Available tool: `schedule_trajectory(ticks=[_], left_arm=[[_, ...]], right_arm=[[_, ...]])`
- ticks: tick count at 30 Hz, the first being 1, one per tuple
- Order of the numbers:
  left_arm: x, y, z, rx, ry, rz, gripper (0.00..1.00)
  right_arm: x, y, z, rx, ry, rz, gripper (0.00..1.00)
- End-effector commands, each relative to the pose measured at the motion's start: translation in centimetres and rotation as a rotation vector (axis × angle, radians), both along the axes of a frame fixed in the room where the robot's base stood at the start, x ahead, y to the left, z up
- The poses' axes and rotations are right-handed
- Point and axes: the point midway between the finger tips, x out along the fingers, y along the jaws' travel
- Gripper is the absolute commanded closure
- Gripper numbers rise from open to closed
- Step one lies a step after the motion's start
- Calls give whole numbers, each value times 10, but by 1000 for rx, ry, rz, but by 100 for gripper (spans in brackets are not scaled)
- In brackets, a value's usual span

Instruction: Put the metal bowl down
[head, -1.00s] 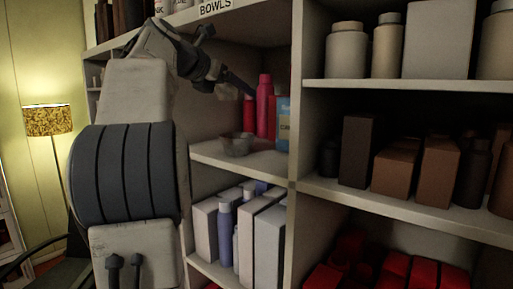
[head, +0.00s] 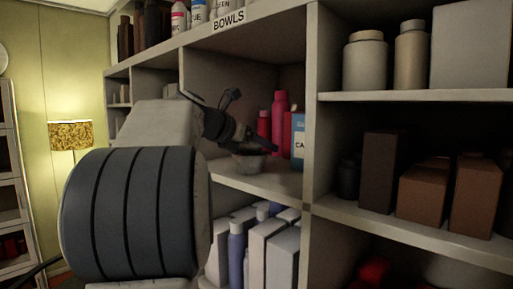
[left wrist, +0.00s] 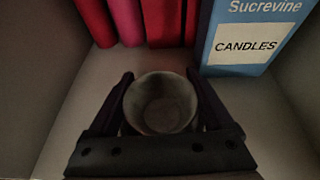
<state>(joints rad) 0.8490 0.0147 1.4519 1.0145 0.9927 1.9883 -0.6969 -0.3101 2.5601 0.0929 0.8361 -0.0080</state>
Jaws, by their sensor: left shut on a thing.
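The metal bowl (head: 249,163) is a small grey round bowl in the shelf compartment under the BOWLS label. In the left wrist view the bowl (left wrist: 160,104) sits upright between the two dark fingers, its open top facing the camera and looking empty. My left gripper (head: 256,146) is shut on the bowl, one finger at each side. The bowl's base is at or just above the shelf board (head: 283,184); I cannot tell whether it touches. My right gripper is not in view.
Red and pink bottles (head: 279,115) and a blue CANDLES box (head: 298,136) stand behind and right of the bowl; the box (left wrist: 250,35) is close to the right finger. The BOWLS board is above. Bare shelf lies beside the bowl.

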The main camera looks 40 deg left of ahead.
Motion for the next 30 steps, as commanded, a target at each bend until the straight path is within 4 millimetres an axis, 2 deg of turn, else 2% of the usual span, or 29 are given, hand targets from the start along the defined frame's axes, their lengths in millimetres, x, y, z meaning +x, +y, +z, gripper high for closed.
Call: schedule_trajectory(ticks=[8, 23, 24, 25, 30], left_arm=[[-1, 2, -2, 1, -1, 3, 71], [-2, 3, -18, -4, 6, 4, 71], [-2, 3, -18, -5, 8, 3, 12], [-2, 3, -19, -5, 9, 2, 0], [-1, 3, -19, -7, 10, 2, 0]], right_arm=[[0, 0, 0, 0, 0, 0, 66], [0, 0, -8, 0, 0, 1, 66], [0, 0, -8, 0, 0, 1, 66], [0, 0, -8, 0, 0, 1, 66], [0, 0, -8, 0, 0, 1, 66]])
